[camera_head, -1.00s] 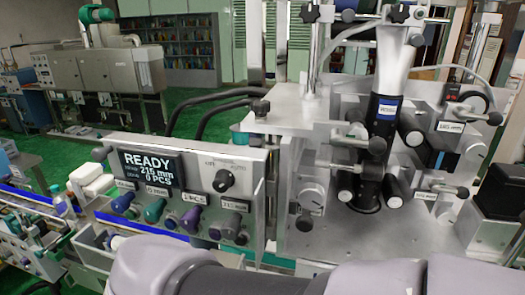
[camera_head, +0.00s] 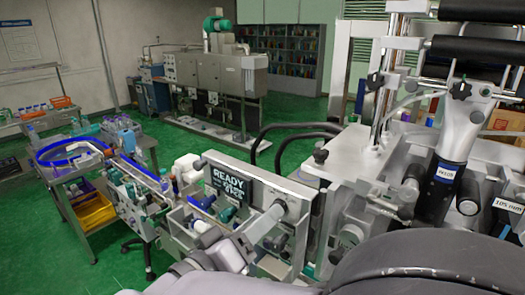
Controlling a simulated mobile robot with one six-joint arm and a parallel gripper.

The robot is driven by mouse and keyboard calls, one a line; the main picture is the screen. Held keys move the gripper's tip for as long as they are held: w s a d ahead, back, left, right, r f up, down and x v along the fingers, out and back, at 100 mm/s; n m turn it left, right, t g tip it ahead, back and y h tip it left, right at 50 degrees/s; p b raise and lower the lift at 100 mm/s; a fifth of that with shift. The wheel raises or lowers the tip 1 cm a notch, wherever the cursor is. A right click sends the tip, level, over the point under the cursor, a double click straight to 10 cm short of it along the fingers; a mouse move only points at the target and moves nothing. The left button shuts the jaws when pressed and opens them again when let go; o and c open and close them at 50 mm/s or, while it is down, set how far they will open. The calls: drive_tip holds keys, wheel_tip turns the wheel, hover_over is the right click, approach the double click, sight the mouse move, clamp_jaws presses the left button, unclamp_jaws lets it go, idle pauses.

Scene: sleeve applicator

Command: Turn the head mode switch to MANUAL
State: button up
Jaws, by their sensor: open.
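The control panel (camera_head: 258,178) stands left of the applicator machine, with a dark READY display (camera_head: 231,187) on its face. The head mode switch is right of the display, at the upper right of the panel; it is mostly covered by my gripper, so its pointer and labels cannot be read. My gripper (camera_head: 279,211) reaches up from the lower left to the panel face at the switch. Its jaws are open, but the fingers are small here; I cannot tell whether they touch the knob or straddle it.
Several coloured knobs (camera_head: 229,214) sit below the display, close to my arm. The applicator machine (camera_head: 350,160) with its rollers fills the right. A conveyor with a blue edge (camera_head: 70,150) and a yellow bin (camera_head: 97,212) stand left. Green floor lies open behind.

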drive_tip(key=shift+x, duration=1.3)
clamp_jaws()
drive_tip(key=shift+n, duration=0.4)
drive_tip(key=shift+n+p, duration=2.4)
drive_tip(key=shift+n, duration=1.7)
